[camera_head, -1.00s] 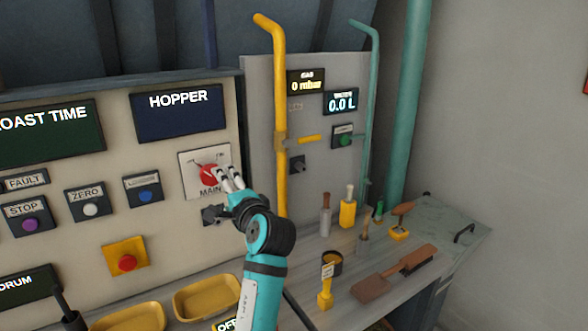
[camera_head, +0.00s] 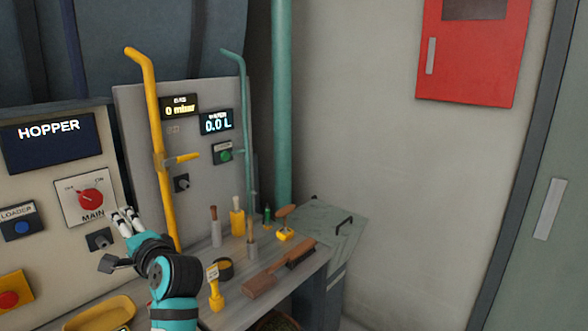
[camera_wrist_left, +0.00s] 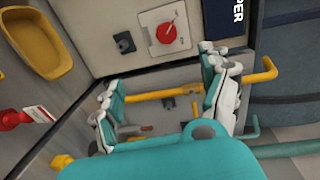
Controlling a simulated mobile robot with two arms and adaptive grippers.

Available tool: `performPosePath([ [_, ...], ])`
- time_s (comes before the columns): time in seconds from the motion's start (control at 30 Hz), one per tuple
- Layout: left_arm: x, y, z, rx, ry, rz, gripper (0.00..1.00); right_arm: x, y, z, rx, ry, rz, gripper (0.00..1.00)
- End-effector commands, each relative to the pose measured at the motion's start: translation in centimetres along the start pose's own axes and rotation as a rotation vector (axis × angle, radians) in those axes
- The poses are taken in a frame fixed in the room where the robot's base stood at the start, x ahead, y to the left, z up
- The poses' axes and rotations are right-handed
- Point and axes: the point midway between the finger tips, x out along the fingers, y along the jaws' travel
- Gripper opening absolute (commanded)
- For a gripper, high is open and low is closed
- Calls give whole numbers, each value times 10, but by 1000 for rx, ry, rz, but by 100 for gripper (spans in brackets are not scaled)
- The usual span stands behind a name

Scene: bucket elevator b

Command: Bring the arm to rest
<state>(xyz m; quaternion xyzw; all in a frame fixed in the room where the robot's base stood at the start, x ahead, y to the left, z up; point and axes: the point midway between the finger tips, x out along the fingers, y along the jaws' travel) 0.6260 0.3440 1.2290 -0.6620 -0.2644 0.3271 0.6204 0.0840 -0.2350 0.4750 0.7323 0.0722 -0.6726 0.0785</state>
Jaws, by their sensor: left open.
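My left gripper (camera_head: 122,222) is open and empty in the head view, in front of the control panel, just right of and below the red MAIN rotary switch (camera_head: 91,199). Its teal arm rises from the bottom of the picture. In the left wrist view the two fingers of my left gripper (camera_wrist_left: 165,95) stand wide apart, with the yellow gas pipe (camera_wrist_left: 150,95) seen between them in the background. The MAIN switch also shows in the wrist view (camera_wrist_left: 167,33), clear of the fingers. My right gripper does not show.
A yellow tray (camera_head: 100,315) lies below the panel. The yellow pipe (camera_head: 160,130) stands behind my gripper. A red wall cabinet (camera_head: 472,60) hangs at the right.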

Motion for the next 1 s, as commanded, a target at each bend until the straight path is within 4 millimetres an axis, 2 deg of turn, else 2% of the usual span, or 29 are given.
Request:
performPosePath([
  [0.1,-2,18,4,-27,11,32,79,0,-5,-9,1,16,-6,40],
  [0.37,-8,64,16,-101,38,121,79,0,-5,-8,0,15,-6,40],
  [0.47,-14,89,23,-144,50,174,79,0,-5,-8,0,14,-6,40],
  [0.67,-37,156,44,-255,75,332,79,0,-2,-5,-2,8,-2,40],
  [0.77,-60,199,61,-326,80,450,79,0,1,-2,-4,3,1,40],
  [0.9,-115,269,96,-443,62,684,79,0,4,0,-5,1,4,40],
  [1.0,-155,302,117,-507,33,833,79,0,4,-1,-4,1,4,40],
])
